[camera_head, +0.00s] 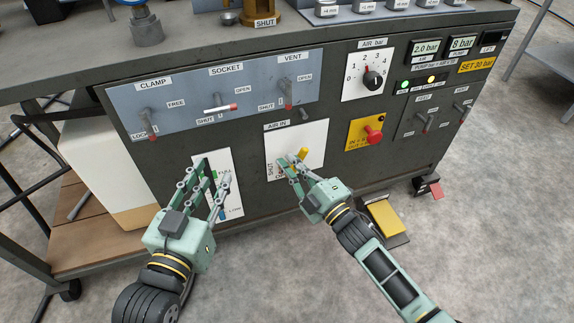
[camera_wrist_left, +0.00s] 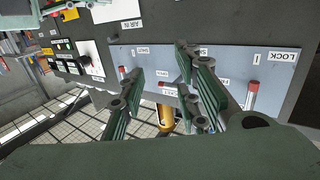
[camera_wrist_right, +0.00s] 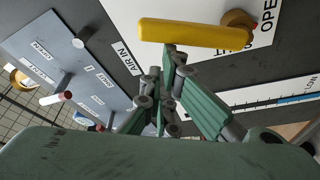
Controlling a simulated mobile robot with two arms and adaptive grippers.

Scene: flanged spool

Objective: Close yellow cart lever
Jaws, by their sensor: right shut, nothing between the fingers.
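The yellow lever (camera_head: 302,154) is on the white AIR IN plate (camera_head: 312,135) on the cart's dark front. In the right wrist view the yellow lever (camera_wrist_right: 185,33) runs across the picture, with its brass pivot (camera_wrist_right: 238,30) at the right near the OPEN label. My right gripper (camera_head: 292,165) is shut and empty, with its tips close beside the lever; I cannot tell whether they touch. My right gripper (camera_wrist_right: 163,64) is below the lever in its wrist view. My left gripper (camera_head: 206,172) is open and empty in front of the lower white plate with a coloured gauge strip.
A blue-grey panel (camera_head: 185,92) above carries the CLAMP, SOCKET and VENT levers. To the right are a pressure dial (camera_head: 371,80) and a red button (camera_head: 373,134) on a yellow plate. A yellow pedal (camera_head: 385,218) is on the floor below.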

